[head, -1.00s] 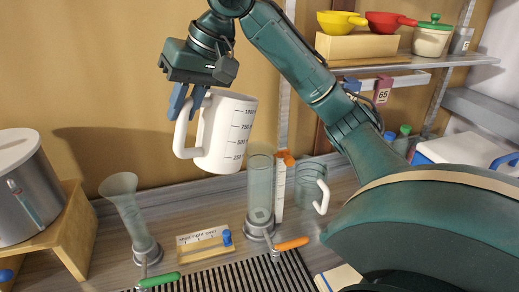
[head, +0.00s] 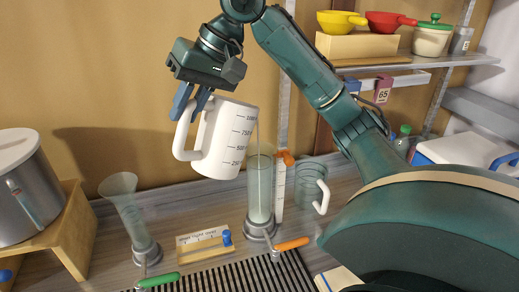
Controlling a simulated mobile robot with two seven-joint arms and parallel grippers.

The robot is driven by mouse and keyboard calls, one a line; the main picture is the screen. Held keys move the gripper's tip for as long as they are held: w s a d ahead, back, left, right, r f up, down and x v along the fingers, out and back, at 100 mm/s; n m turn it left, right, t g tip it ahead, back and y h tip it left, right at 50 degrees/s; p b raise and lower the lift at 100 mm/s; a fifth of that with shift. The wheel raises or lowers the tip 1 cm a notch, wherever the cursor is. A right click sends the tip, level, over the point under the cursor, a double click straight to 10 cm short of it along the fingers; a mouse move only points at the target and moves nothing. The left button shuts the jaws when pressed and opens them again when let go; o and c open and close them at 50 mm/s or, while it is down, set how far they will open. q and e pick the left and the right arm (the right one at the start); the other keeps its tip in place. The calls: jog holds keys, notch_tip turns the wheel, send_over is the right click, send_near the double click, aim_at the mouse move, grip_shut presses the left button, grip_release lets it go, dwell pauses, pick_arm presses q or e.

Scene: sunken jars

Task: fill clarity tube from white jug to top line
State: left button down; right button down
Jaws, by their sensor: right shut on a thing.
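The white jug (head: 225,140), with printed volume marks, hangs tilted to the right above the bench. My right gripper (head: 191,104) is shut on its handle. The jug's rim is at the upper right, above and slightly left of a clear straight tube (head: 260,190), likely the clarity tube. A faint thin stream seems to run from the rim to the tube's mouth. The tube stands upright on a grey base with an orange-handled valve (head: 292,244). Pale liquid seems to stand in it, but its level against any line is too faint to read. My left gripper is not in view.
A flared glass vessel (head: 125,205) with a green-handled valve (head: 159,280) stands left. A clear jug (head: 310,187) and an orange-topped scale (head: 280,185) stand close right of the tube. A small wooden gauge (head: 205,243) and striped mat (head: 225,277) lie in front.

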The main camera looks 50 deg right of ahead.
jog(key=shift+d+r+y, duration=0.35)
jog(key=shift+r+y, duration=0.15)
jog(key=shift+y, duration=0.2)
dwell(0.6)
jog(key=shift+d+r+m+y, duration=0.15)
jog(key=shift+d+r+y, duration=0.25)
jog(key=shift+r, duration=0.2)
jog(key=shift+d+r+m+y, duration=0.1)
jog(key=shift+d+r+y, duration=0.25)
jog(key=shift+r, duration=0.2)
jog(key=shift+d+r+m+y, duration=0.15)
jog(key=shift+d+r+y, duration=0.15)
jog(key=shift+r+y, duration=0.25)
dwell(1.3)
jog(key=shift+d+r+m+t+y, duration=0.4)
jog(key=shift+d+r+y, duration=1.1)
jog(key=shift+d+r, duration=0.25)
dwell(1.9)
